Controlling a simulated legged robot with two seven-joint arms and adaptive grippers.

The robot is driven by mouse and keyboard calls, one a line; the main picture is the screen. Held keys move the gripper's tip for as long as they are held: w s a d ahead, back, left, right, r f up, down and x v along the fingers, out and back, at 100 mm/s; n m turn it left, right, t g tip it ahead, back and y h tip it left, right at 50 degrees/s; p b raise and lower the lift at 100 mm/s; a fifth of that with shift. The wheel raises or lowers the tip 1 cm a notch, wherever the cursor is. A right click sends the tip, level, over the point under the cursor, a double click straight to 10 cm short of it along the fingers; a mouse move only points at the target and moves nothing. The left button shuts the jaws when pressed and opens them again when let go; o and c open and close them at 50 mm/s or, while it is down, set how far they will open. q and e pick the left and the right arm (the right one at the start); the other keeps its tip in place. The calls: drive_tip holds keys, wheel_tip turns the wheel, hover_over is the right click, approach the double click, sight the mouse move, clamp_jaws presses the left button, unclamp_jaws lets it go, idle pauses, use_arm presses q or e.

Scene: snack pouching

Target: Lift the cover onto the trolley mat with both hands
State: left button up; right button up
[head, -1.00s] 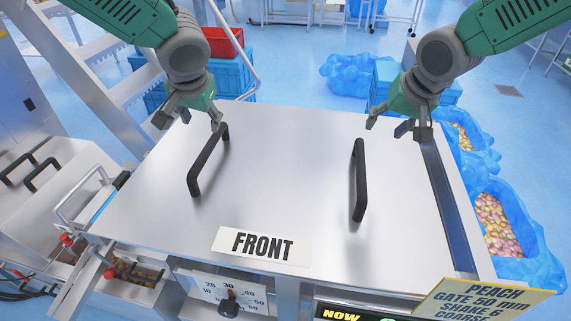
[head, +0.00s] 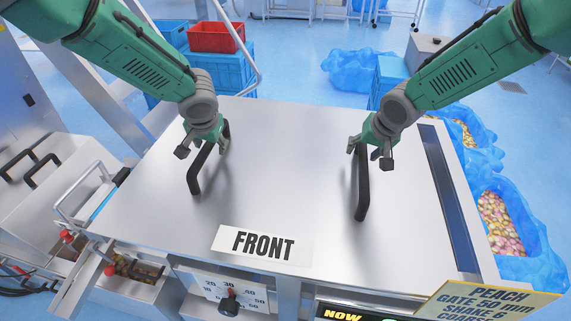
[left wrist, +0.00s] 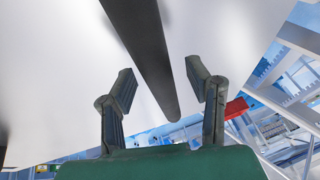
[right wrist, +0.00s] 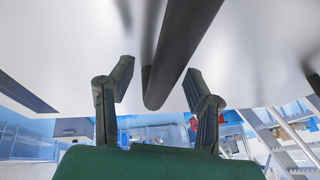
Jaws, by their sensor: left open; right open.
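The cover (head: 275,170) is a flat steel lid on the machine with two black bar handles and a white FRONT label (head: 262,245). My left gripper (head: 202,153) is open over the far part of the left handle (head: 195,175). In the left wrist view the handle (left wrist: 145,45) runs between the parted fingers (left wrist: 159,88). My right gripper (head: 370,155) is open at the far part of the right handle (head: 362,190). In the right wrist view that handle (right wrist: 180,50) lies between the parted fingers (right wrist: 158,85). I cannot tell whether any finger touches a handle. The trolley mat is not clearly identifiable.
A yellow sign (head: 487,300) and a dial panel (head: 225,292) are at the machine's front. Blue bags of snacks (head: 505,222) stand at the right. A red crate (head: 215,37) on blue crates stands behind. Another steel surface with black handles (head: 35,168) is at the left.

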use_arm(q)
drive_tip(key=shift+f, duration=0.1)
use_arm(e)
drive_tip(key=shift+f, duration=0.1)
use_arm(q)
drive_tip(key=shift+a, duration=0.1)
clamp_jaws()
use_arm(e)
drive_tip(key=shift+a, duration=0.1)
clamp_jaws()
use_arm(q)
drive_tip(key=shift+w, duration=0.2)
use_arm(e)
drive_tip(key=shift+w, duration=0.3)
use_arm(q)
drive_tip(key=shift+r, duration=0.25)
use_arm(e)
drive_tip(key=shift+r, duration=0.25)
